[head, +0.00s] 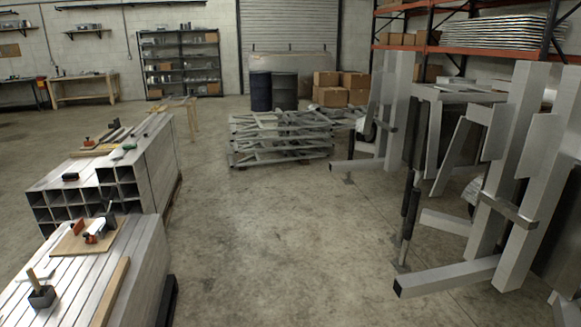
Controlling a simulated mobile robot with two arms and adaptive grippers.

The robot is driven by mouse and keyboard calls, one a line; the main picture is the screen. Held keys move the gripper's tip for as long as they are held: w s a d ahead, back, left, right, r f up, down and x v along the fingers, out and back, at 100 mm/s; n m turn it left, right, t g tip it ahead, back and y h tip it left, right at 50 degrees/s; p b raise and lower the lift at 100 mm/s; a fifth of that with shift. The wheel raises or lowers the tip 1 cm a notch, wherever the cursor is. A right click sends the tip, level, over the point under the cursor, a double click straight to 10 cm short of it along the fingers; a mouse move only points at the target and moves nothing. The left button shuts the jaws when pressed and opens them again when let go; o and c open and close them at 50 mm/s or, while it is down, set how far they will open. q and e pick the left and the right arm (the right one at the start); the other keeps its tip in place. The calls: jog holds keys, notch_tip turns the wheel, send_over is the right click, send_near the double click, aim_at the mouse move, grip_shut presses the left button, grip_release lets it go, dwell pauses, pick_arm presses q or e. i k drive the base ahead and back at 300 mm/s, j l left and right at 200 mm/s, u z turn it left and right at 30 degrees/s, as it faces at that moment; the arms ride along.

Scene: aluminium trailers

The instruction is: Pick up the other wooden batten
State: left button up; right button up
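A light wooden batten (110,293) lies lengthwise along the right side of the top of the near stack of aluminium profiles (140,262). A thin light-brown strip (92,152) lies across the far end of the farther stack of profiles (157,165); I cannot tell whether it is a batten. Neither of my grippers is in view.
On the near stack are a wooden board (72,238) with red-and-white tools and a dark box (42,297) holding a wooden handle. Upright aluminium frames (515,170) with jutting beams stand at right. Stacked frames (280,138) lie ahead. The middle floor is clear.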

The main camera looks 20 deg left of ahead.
aim_at(102, 317)
jog(key=i+j+u, duration=0.25)
jog(key=i+u, duration=0.2)
jog(key=i, duration=0.5)
jog(key=i+l+u, duration=0.15)
jog(key=i+u, duration=0.35)
jog(key=i, duration=0.5)
